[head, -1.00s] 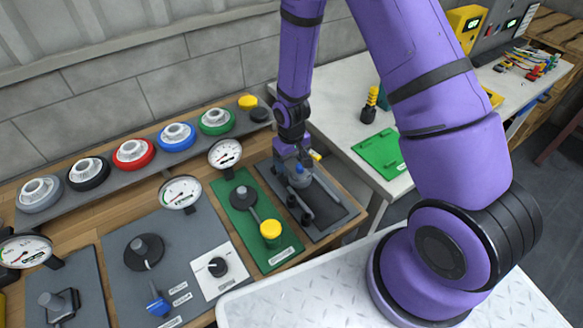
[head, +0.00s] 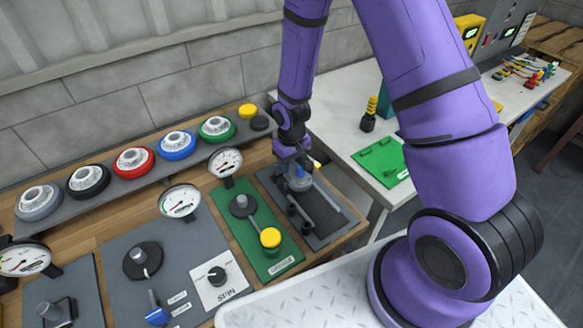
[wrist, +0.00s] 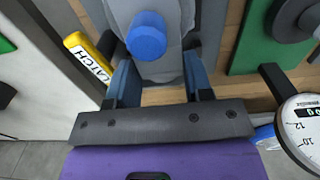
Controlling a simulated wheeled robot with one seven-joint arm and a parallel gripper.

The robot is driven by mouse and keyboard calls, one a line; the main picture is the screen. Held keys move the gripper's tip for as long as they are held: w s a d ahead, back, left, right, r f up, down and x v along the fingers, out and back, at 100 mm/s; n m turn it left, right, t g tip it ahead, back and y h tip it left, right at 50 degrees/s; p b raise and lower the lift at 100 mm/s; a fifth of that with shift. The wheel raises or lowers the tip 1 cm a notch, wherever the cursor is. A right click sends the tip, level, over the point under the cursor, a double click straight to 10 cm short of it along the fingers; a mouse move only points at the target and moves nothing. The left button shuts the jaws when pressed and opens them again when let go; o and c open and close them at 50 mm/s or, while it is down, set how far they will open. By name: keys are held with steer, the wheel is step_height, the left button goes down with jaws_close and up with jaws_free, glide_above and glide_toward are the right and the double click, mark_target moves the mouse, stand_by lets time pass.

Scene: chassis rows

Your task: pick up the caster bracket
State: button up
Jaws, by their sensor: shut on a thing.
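My gripper (head: 297,168) is over the dark grey panel (head: 331,224) at the right end of the wooden bench. In the wrist view its two fingers (wrist: 158,75) stand on either side of a grey body with a blue round knob, which I take to be the caster bracket (wrist: 158,72). The fingers are shut on it. In the head view the bracket (head: 299,184) shows as a grey piece with a blue spot below my gripper. Its lower part is hidden, so I cannot tell whether it touches the panel.
A yellow latch handle (wrist: 88,56) lies close to the left finger in the wrist view. A green panel with a yellow knob (head: 270,238) and a gauge (head: 225,162) stand left of the grey panel. A white table (head: 345,105) with a green plate is at the right.

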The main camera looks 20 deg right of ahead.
step_height(320, 180, up, 16)
stand_by(0.5)
step_height(320, 180, up, 4)
glide_above(291, 166)
steer(key=shift+r, duration=0.2)
stand_by(0.8)
